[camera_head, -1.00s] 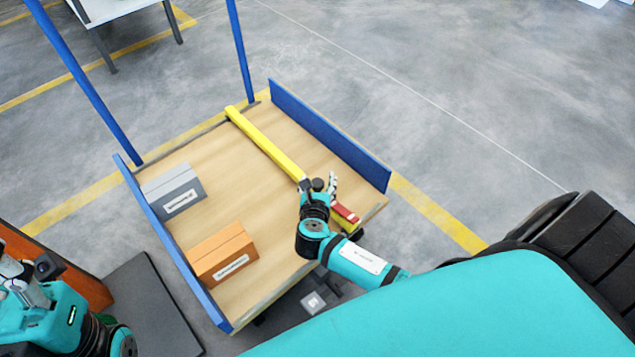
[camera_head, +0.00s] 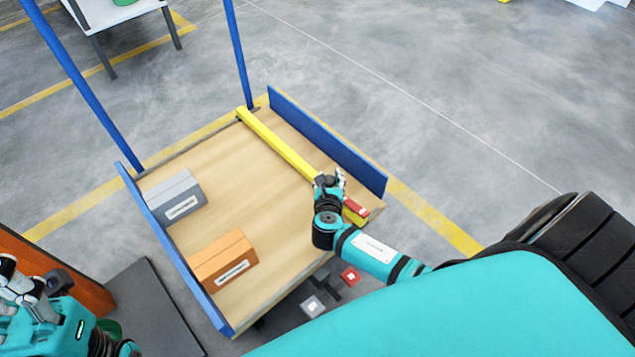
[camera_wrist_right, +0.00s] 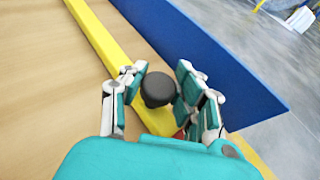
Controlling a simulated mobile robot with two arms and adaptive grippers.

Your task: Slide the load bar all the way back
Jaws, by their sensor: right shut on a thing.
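The yellow load bar (camera_head: 280,146) lies across the wooden cart deck (camera_head: 225,175), near and roughly parallel to the blue side wall (camera_head: 325,140) on the right. A strip of deck shows between them. A dark round knob (camera_wrist_right: 157,89) stands on the bar. My right gripper (camera_head: 330,182) is at the bar's near end. In the right wrist view its fingers (camera_wrist_right: 157,92) are on both sides of the knob, shut on it. A red part (camera_head: 354,208) sits by the bar's near end. My left gripper (camera_head: 20,285) is at the lower left, away from the bar; its opening is unclear.
A grey box (camera_head: 174,198) and an orange box (camera_head: 224,262) stand on the deck's left side by another blue wall (camera_head: 172,250). Two blue posts (camera_head: 238,55) rise at the far end. The middle of the deck is clear. A white table (camera_head: 115,12) stands beyond.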

